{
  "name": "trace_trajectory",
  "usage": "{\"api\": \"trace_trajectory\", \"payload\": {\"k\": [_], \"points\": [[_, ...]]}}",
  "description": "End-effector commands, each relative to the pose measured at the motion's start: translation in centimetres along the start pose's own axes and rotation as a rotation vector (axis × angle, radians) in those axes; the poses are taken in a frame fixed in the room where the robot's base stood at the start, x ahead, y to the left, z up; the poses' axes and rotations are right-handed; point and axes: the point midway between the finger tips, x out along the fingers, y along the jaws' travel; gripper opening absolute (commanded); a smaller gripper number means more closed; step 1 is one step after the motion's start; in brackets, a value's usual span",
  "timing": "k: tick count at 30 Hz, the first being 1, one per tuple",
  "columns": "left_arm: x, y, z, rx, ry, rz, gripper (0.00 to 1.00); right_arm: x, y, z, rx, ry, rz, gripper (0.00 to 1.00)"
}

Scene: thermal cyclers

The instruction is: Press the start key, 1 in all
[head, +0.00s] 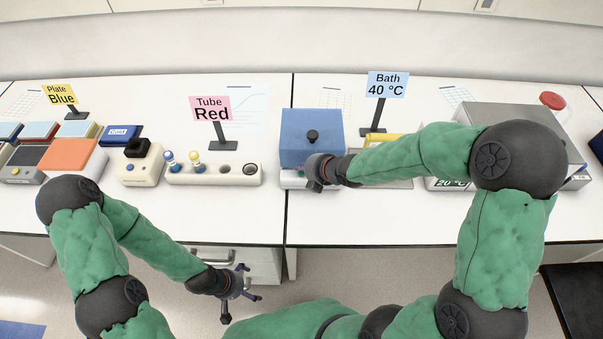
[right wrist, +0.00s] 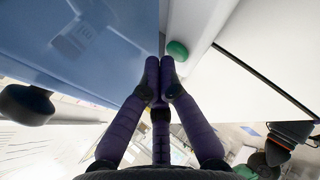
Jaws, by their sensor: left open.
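A blue-lidded device (head: 311,133) with a black knob on top stands on the bench in the middle of the head view. A round green key (right wrist: 177,50) sits on its pale front strip in the right wrist view. My right gripper (head: 318,176) is at the front of this device, partly covering the strip. In the right wrist view its dark purple fingertips (right wrist: 160,68) are together and empty, close beside the green key; I cannot tell whether they touch it. My left gripper (head: 240,288) is open and empty, low in front of the bench.
A grey bath (head: 520,118) with a "Bath 40 °C" sign (head: 387,84) stands to the right. To the left are a tube rack (head: 215,174), a "Tube Red" sign (head: 210,108) and several plate devices. The front bench strip is clear.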

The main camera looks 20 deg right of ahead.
Motion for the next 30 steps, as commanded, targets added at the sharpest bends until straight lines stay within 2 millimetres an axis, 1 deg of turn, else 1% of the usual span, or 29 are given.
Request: {"api": "trace_trajectory", "payload": {"k": [11,30], "points": [[0.0,0.0,-0.01,0.0,0.0,0.0,1.0,-0.01,0.03,0.02,0.0,-0.001,0.0,0.0],[0.63,-0.22,-0.03,0.0,0.0,0.0,1.0,0.39,-0.39,0.02,0.0,0.0,0.0,0.0]]}}
